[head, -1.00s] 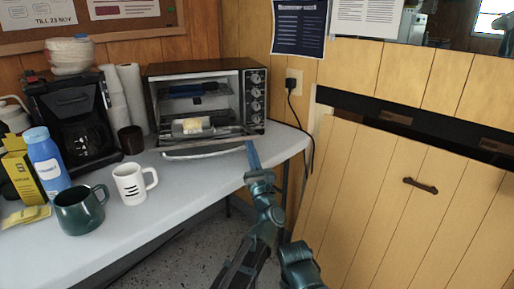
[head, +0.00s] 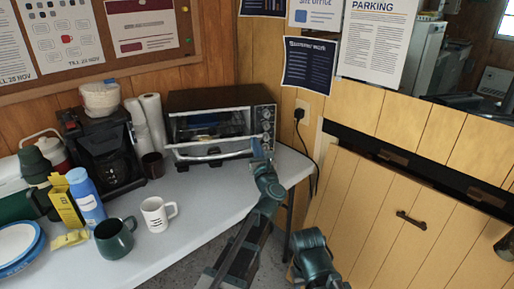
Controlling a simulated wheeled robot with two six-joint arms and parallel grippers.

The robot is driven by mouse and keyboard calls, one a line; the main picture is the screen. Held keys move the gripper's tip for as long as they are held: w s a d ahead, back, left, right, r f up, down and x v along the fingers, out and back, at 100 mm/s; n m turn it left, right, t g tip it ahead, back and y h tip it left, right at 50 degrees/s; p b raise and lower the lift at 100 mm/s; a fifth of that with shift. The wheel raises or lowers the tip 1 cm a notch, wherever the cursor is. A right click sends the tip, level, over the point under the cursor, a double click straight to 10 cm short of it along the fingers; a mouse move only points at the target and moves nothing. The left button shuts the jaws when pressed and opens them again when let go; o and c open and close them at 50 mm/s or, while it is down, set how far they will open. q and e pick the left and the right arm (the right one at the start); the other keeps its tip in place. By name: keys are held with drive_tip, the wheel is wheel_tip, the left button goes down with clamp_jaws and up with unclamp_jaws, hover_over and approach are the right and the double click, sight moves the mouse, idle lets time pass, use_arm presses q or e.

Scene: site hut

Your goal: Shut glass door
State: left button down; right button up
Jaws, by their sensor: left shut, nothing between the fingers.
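The toaster oven (head: 215,100) stands on the table against the wood wall. Its glass door (head: 200,142), hinged at the bottom, is partly open and leans outward, with its bar handle (head: 212,155) along the outer edge. Part of the oven's inside shows above the door. My left gripper (head: 258,148) is shut and empty at the right end of the door, near its edge; I cannot tell whether it touches. My right gripper is not in view.
A white mug (head: 158,213), a green mug (head: 114,238) and a blue bottle (head: 87,196) stand on the table (head: 195,220). The table front centre is clear.

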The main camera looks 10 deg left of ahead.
use_arm(q)
drive_tip(key=w+r+p, duration=0.1)
drive_tip(key=w+a+r+p, duration=0.1)
drive_tip(key=w+r, duration=0.1)
drive_tip(key=w+r+p, duration=0.1)
drive_tip(key=shift+w+a+r, duration=0.35)
drive_tip(key=shift+a+r, duration=0.05)
drive_tip(key=p+x, duration=0.2)
drive_tip(key=x, duration=0.5)
drive_tip(key=shift+r+p, duration=0.4)
drive_tip(key=shift+r, duration=0.05)
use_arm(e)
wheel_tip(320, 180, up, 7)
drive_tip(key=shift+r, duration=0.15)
use_arm(q)
drive_tip(key=shift+a, duration=0.15)
